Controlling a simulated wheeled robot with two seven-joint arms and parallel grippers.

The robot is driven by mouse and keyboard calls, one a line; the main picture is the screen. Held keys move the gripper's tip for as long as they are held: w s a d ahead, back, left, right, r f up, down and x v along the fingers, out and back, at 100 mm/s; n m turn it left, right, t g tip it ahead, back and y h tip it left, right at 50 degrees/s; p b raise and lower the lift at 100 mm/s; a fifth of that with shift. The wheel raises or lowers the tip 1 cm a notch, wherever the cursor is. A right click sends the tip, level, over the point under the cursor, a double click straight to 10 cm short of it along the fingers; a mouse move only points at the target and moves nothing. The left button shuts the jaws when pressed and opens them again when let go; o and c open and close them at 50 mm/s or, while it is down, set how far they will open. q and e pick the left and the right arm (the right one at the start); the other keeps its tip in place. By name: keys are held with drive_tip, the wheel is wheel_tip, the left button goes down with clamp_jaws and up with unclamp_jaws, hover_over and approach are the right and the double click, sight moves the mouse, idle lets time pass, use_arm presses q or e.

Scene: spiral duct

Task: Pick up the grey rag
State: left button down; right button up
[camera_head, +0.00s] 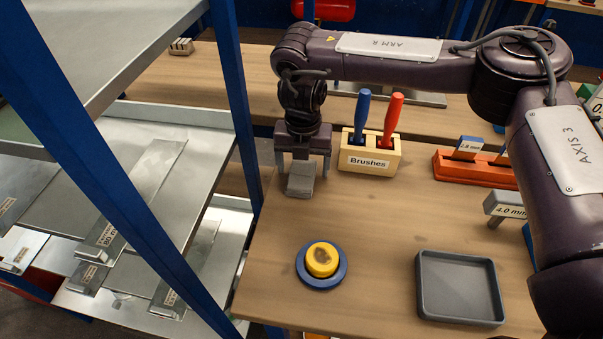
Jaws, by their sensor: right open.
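The grey rag (301,184) looks like a small folded grey block on the wooden table, left of the brush holder. My right gripper (302,168) points down right at the rag, its two fingers apart. The rag shows between and just in front of the fingertips; its far part is hidden by the gripper. I cannot tell whether the fingers touch it. My left gripper is not in view.
The wooden brush holder (369,158), with a blue and a red brush, stands close right of the gripper. A blue rack post (236,110) stands close left. A yellow-and-blue round item (321,262) and a grey tray (460,288) lie in front.

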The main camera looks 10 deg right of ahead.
sight(303, 167)
drive_tip(key=c, duration=0.6)
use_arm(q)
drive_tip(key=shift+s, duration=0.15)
use_arm(e)
drive_tip(key=c, duration=0.5)
drive_tip(key=shift+r, duration=0.1)
